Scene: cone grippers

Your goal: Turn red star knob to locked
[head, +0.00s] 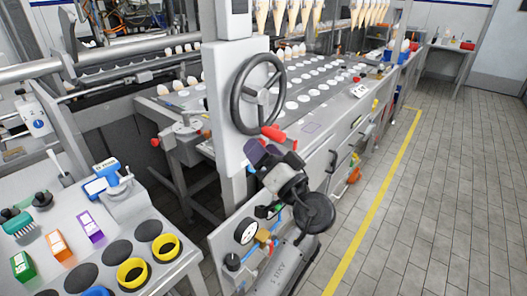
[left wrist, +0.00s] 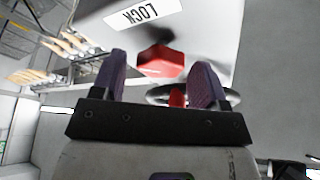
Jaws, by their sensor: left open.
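The red knob (left wrist: 158,66) shows in the left wrist view, on a dark stem, just ahead of and between my fingertips. A white label reading LOCK (left wrist: 143,13) appears upside down above it on a pale panel. My left gripper (left wrist: 161,60) is open, with one purple finger on either side of the knob in that view; I cannot tell if either touches it. In the head view my left gripper (head: 274,152) is below the handwheel, close under a red part (head: 282,136). I cannot tell there whether that part is the knob or a wheel handle. My right gripper is not in view.
The dark handwheel (head: 258,93) stands on a pale upright panel (head: 223,120) above the gripper. A pressure gauge (head: 245,231) is low on the panel at left. A bench with yellow rings (head: 132,273) lies at lower left. The tiled floor (head: 440,200) at right is clear.

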